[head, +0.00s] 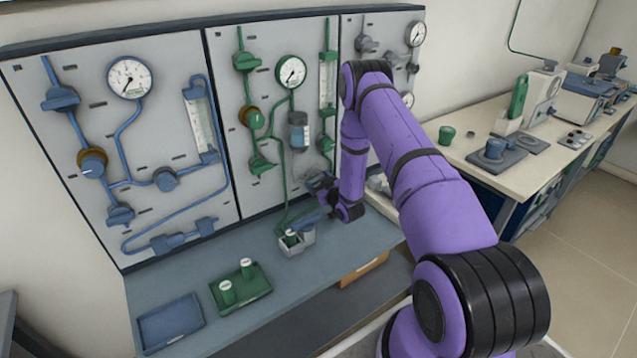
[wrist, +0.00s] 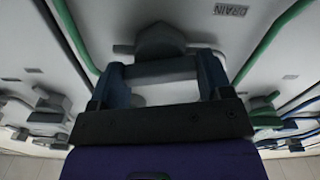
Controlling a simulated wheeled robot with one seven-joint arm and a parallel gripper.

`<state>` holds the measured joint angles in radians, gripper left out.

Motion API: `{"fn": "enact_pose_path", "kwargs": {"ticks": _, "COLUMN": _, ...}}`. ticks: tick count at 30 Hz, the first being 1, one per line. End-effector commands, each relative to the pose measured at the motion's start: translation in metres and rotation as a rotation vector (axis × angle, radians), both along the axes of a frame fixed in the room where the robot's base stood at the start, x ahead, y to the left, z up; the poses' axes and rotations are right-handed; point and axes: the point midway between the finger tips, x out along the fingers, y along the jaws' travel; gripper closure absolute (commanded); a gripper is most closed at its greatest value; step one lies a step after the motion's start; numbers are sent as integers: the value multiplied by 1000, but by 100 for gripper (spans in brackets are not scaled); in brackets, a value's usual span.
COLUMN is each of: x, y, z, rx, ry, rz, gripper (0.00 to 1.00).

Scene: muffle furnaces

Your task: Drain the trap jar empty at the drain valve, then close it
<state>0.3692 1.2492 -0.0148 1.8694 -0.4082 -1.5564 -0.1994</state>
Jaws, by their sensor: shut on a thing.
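The trap jar (head: 299,132) hangs on the middle green-piped panel, below a round gauge. It has a dark cap and a bluish body; I cannot tell its liquid level. My gripper (head: 320,190) is low at that panel, below and right of the jar. In the wrist view my gripper (wrist: 162,74) has its two fingers on either side of the grey handle of the drain valve (wrist: 160,40) and is shut on it. A DRAIN label (wrist: 231,10) is upside down beside the valve. In the head view my arm and gripper mostly hide the valve.
A small grey box (head: 297,246) with a green-topped item stands on the bench below the panel. The blue tray (head: 170,323) looks empty. Green pipes (wrist: 272,40) run close beside the gripper.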

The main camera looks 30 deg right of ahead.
Motion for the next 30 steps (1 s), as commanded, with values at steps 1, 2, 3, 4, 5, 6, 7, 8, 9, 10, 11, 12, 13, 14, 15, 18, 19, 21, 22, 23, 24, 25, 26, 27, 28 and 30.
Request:
{"fn": "enact_pose_path", "kwargs": {"ticks": 1, "x": -1, "y": -1, "z": -1, "rx": 34, "ry": 5, "rz": -2, "gripper": 51}}
{"fn": "enact_pose_path", "kwargs": {"ticks": 2, "x": -1, "y": -1, "z": -1, "rx": 53, "ry": 5, "rz": -3, "gripper": 51}}
{"fn": "enact_pose_path", "kwargs": {"ticks": 3, "x": -1, "y": -1, "z": -1, "rx": 79, "ry": 6, "rz": -3, "gripper": 51}}
{"fn": "enact_pose_path", "kwargs": {"ticks": 4, "x": -1, "y": -1, "z": -1, "rx": 95, "ry": 7, "rz": -3, "gripper": 51}}
{"fn": "enact_pose_path", "kwargs": {"ticks": 5, "x": -1, "y": -1, "z": -1, "rx": 113, "ry": 7, "rz": -3, "gripper": 51}}
{"fn": "enact_pose_path", "kwargs": {"ticks": 6, "x": -1, "y": -1, "z": -2, "rx": 133, "ry": 8, "rz": -2, "gripper": 51}}
{"fn": "enact_pose_path", "kwargs": {"ticks": 7, "x": -1, "y": -1, "z": -2, "rx": 147, "ry": 9, "rz": -2, "gripper": 51}}
{"fn": "enact_pose_path", "kwargs": {"ticks": 8, "x": -1, "y": -1, "z": -2, "rx": 160, "ry": 9, "rz": -2, "gripper": 51}}
{"fn": "enact_pose_path", "kwargs": {"ticks": 9, "x": -2, "y": -1, "z": -2, "rx": 174, "ry": 11, "rz": -2, "gripper": 51}}
{"fn": "enact_pose_path", "kwargs": {"ticks": 10, "x": -2, "y": -1, "z": -2, "rx": 184, "ry": 11, "rz": -2, "gripper": 51}}
{"fn": "enact_pose_path", "kwargs": {"ticks": 11, "x": -1, "y": 0, "z": -2, "rx": 194, "ry": 12, "rz": -1, "gripper": 51}}
{"fn": "enact_pose_path", "kwargs": {"ticks": 12, "x": -1, "y": 0, "z": -2, "rx": 205, "ry": 12, "rz": -1, "gripper": 51}}
{"fn": "enact_pose_path", "kwargs": {"ticks": 13, "x": -1, "y": 0, "z": -2, "rx": 211, "ry": 12, "rz": -1, "gripper": 51}}
{"fn": "enact_pose_path", "kwargs": {"ticks": 14, "x": -1, "y": 0, "z": -2, "rx": 217, "ry": 12, "rz": -1, "gripper": 51}}
{"fn": "enact_pose_path", "kwargs": {"ticks": 15, "x": -1, "y": 0, "z": -2, "rx": 224, "ry": 13, "rz": -1, "gripper": 51}}
{"fn": "enact_pose_path", "kwargs": {"ticks": 18, "x": -2, "y": 0, "z": -2, "rx": 235, "ry": 14, "rz": -1, "gripper": 51}}
{"fn": "enact_pose_path", "kwargs": {"ticks": 19, "x": -2, "y": 0, "z": -2, "rx": 237, "ry": 14, "rz": -1, "gripper": 51}}
{"fn": "enact_pose_path", "kwargs": {"ticks": 21, "x": -2, "y": 0, "z": -2, "rx": 240, "ry": 14, "rz": -1, "gripper": 51}}
{"fn": "enact_pose_path", "kwargs": {"ticks": 22, "x": -2, "y": 0, "z": -2, "rx": 240, "ry": 14, "rz": -1, "gripper": 51}}
{"fn": "enact_pose_path", "kwargs": {"ticks": 23, "x": -2, "y": 0, "z": -2, "rx": 240, "ry": 14, "rz": -1, "gripper": 51}}
{"fn": "enact_pose_path", "kwargs": {"ticks": 24, "x": -2, "y": 0, "z": -2, "rx": 240, "ry": 14, "rz": -1, "gripper": 51}}
{"fn": "enact_pose_path", "kwargs": {"ticks": 25, "x": -2, "y": 0, "z": -2, "rx": 240, "ry": 14, "rz": -1, "gripper": 51}}
{"fn": "enact_pose_path", "kwargs": {"ticks": 26, "x": -2, "y": 0, "z": -2, "rx": 240, "ry": 14, "rz": -1, "gripper": 51}}
{"fn": "enact_pose_path", "kwargs": {"ticks": 27, "x": -2, "y": 0, "z": -2, "rx": 240, "ry": 14, "rz": -1, "gripper": 51}}
{"fn": "enact_pose_path", "kwargs": {"ticks": 28, "x": -2, "y": 0, "z": -2, "rx": 240, "ry": 14, "rz": -1, "gripper": 51}}
{"fn": "enact_pose_path", "kwargs": {"ticks": 30, "x": -2, "y": 0, "z": -2, "rx": 239, "ry": 14, "rz": -1, "gripper": 51}}
